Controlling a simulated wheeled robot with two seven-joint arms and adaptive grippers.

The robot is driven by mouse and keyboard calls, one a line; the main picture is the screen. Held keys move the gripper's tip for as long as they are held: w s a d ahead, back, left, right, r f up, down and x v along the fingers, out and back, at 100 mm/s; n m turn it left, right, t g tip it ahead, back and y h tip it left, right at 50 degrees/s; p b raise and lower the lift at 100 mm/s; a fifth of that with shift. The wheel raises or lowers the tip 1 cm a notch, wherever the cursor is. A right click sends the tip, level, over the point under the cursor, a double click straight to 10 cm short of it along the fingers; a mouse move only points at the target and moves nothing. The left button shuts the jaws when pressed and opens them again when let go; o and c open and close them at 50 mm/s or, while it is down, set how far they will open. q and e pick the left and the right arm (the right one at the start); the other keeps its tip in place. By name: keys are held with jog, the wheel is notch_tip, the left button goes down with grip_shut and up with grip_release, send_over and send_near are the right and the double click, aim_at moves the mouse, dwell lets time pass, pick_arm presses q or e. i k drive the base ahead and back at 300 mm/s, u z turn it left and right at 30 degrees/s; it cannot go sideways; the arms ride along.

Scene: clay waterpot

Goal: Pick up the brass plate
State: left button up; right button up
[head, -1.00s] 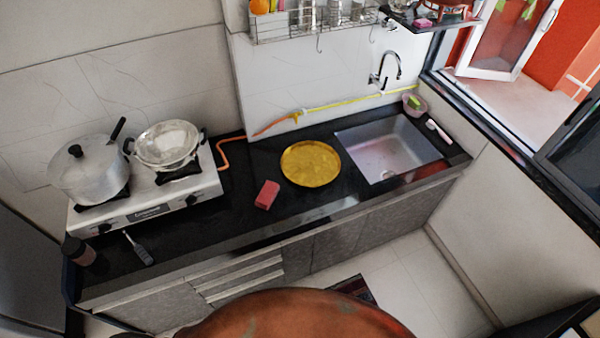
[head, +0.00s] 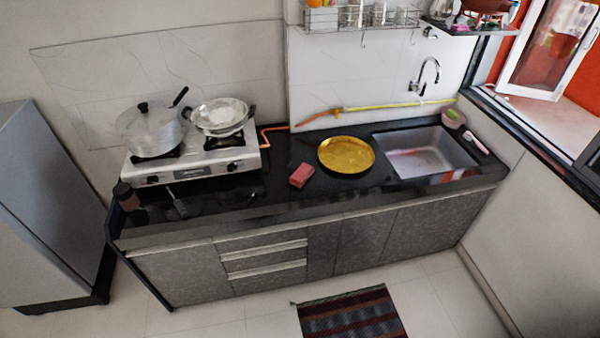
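The brass plate (head: 346,155) is round and golden yellow. It lies flat on the black countertop (head: 240,200), between a red block and the sink. Nothing covers it. Neither of my grippers shows in the head view.
A stove (head: 190,160) with a lidded pot (head: 150,132) and a pan (head: 219,115) stands left on the counter. A red block (head: 301,175) lies left of the plate, the sink (head: 420,155) right. A striped mat (head: 352,314) lies on otherwise clear floor. A grey cabinet (head: 45,205) stands left.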

aim_at(342, 155)
jog(key=u, duration=0.55)
jog(key=k, duration=0.1)
jog(key=z, duration=1.25)
jog(key=i, duration=1.5)
jog(key=u, duration=0.65)
